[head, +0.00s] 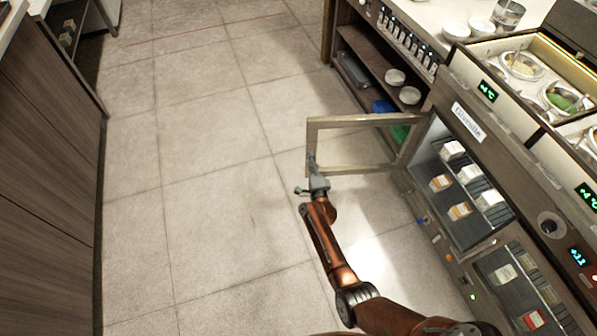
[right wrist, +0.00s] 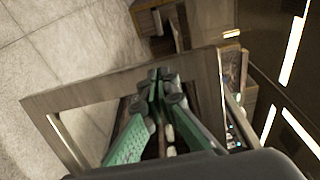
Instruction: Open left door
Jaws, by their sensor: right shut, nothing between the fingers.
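The left door (head: 313,133) of the refrigerated counter stands wide open in the head view, swung out from the cabinet on its right side. It has a light wooden frame around a see-through pane. My right gripper (head: 312,164) is at the door's outer end, at the lower free corner. In the right wrist view the door frame (right wrist: 90,84) runs across the picture, and my right gripper (right wrist: 160,82) has its fingers together beside it, with nothing seen between them. I cannot tell whether they touch the frame. My left gripper is not in view.
The open compartment (head: 428,165) holds several small cartons. The right door (head: 497,262) is closed. Shelves with white bowls (head: 395,77) stand behind the open door. Wooden cabinets (head: 45,150) line the left side. The tiled floor (head: 200,200) between is clear.

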